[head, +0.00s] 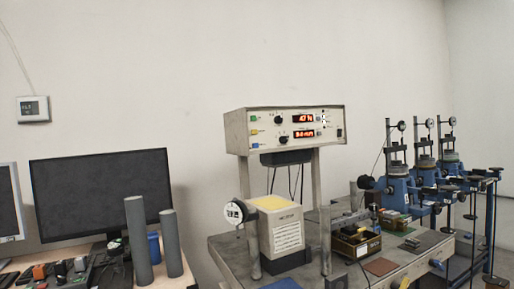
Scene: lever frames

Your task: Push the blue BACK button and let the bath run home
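A row of small coloured buttons runs down the left of the cream control box's face (290,135); a green and a yellow one show clearly, and a small bluish one (254,146) sits below them. Lower right, a blue knob or button (437,264) is on the bench's front. The lettering is too small to read, so I cannot tell which is BACK. An open brownish box (357,244), perhaps the bath, sits on the bench. My gripper is not in view.
The metal bench (228,256) carries a cream block with a yellow top (272,203) and a round dial. Several blue presses (400,190) stand at right. At left are a black monitor (100,192) and two grey cylinders on a desk.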

